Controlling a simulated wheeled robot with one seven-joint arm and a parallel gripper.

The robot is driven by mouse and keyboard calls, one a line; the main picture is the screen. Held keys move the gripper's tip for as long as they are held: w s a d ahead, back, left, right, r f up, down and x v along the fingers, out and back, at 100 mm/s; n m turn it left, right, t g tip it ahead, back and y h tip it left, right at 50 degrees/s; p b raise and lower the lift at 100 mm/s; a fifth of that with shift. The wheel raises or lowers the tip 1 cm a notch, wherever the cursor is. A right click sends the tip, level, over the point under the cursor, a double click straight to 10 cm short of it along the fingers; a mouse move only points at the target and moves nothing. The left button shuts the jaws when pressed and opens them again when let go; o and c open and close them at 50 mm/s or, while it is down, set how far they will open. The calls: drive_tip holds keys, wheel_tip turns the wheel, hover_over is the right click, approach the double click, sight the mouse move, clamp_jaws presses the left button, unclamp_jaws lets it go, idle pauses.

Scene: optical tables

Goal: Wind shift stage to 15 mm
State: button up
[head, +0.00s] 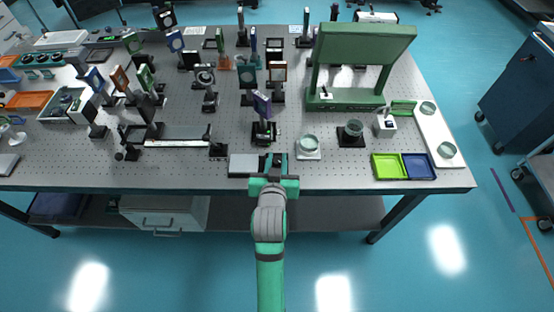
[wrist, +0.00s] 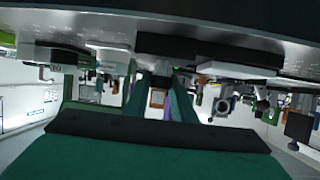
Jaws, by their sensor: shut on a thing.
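The shift stage (head: 264,140) appears to be the small black stage near the table's front edge, carrying an upright purple-framed optic (head: 262,104). My gripper (head: 276,158), with green fingers, reaches over the front edge just in front of it. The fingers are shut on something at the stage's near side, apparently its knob. The knob itself is hidden by the fingers, and no scale reading is legible. In the wrist view the green fingers (wrist: 164,92) point at the stage area, and a bit of purple shows between them.
A grey flat box (head: 243,165) lies close left of my gripper. A white mount with a glass disc (head: 308,147) stands close right. A rail (head: 177,143) lies further left; green and blue trays (head: 404,167) sit right. Many optics crowd the table behind.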

drive_tip(key=shift+m+g+h, duration=0.7)
drive_tip(key=shift+m+h, duration=1.3)
drive_tip(key=shift+h, duration=0.2)
drive_tip(key=shift+f, duration=0.1)
drive_tip(key=o, duration=1.1)
drive_tip(key=shift+c, duration=0.2)
drive_tip(key=v, duration=1.1)
drive_tip(key=shift+a, duration=0.2)
drive_tip(key=shift+w, duration=0.1)
